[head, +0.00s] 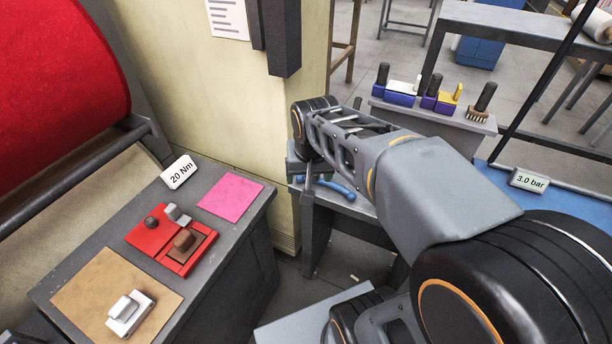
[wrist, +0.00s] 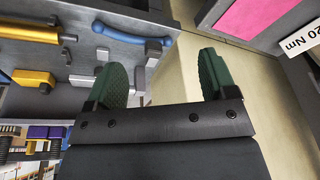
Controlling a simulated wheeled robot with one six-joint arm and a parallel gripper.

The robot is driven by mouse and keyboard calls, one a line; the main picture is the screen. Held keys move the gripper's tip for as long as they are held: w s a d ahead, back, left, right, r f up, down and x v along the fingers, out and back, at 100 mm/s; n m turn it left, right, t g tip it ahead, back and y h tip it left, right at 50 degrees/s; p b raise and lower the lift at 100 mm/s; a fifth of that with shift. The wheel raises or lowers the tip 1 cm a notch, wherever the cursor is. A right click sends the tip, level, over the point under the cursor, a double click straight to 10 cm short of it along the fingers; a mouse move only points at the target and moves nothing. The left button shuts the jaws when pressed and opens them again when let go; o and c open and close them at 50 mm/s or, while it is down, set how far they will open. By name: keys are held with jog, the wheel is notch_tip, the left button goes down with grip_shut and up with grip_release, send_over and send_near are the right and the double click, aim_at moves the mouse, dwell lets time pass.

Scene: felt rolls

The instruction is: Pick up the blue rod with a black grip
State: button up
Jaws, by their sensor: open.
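A curved blue rod (head: 337,187) with rounded ends lies on a grey bench in the middle of the head view, partly covered by my arm. It also shows at the top of the wrist view (wrist: 132,38), where I can make out no black grip on it. A blue block with an upright black cylinder (head: 381,76) stands on the bench at back right. My gripper (wrist: 165,75) is open and empty, its two green fingers wide apart. The blue rod lies beyond the left finger, apart from it. In the head view my wrist mostly hides the gripper.
The grey bench also carries a yellow cylinder (wrist: 33,77) and several grey parts. A near-left table holds a red tray (head: 150,236), a pink sheet (head: 230,199) and a white block (head: 129,312). A cream wall panel (head: 215,100) stands close to my gripper.

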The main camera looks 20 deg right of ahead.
jog(key=w+d+f+m+g, duration=0.1)
jog(key=w+d+m, duration=0.2)
jog(key=w, duration=0.4)
jog(key=w+d+f+m+g, duration=0.1)
jog(key=w+d+f+m, duration=0.15)
jog(key=w, duration=0.45)
jog(key=shift+m+h, duration=0.3)
jog(key=shift+m, duration=0.05)
jog(key=f, duration=0.2)
jog(key=d+f, duration=0.1)
jog(key=f, duration=0.4)
jog(key=shift+w+d, duration=0.3)
jog(key=shift+w, duration=0.1)
jog(key=shift+w+d+f+p, duration=0.1)
jog(key=shift+d+f+p, duration=0.1)
jog(key=shift+f, duration=0.85)
jog(key=shift+w+d+f+p, duration=0.1)
jog(key=shift+f+p, duration=0.05)
jog(key=shift+f, duration=0.9)
jog(key=shift+d+f+p, duration=0.15)
jog(key=shift+f+p, duration=0.05)
jog(key=shift+f, duration=0.85)
jog(key=shift+c, duration=0.3)
jog(key=c, duration=1.1)
jog(key=shift+r, duration=0.1)
jog(key=shift+c, duration=0.2)
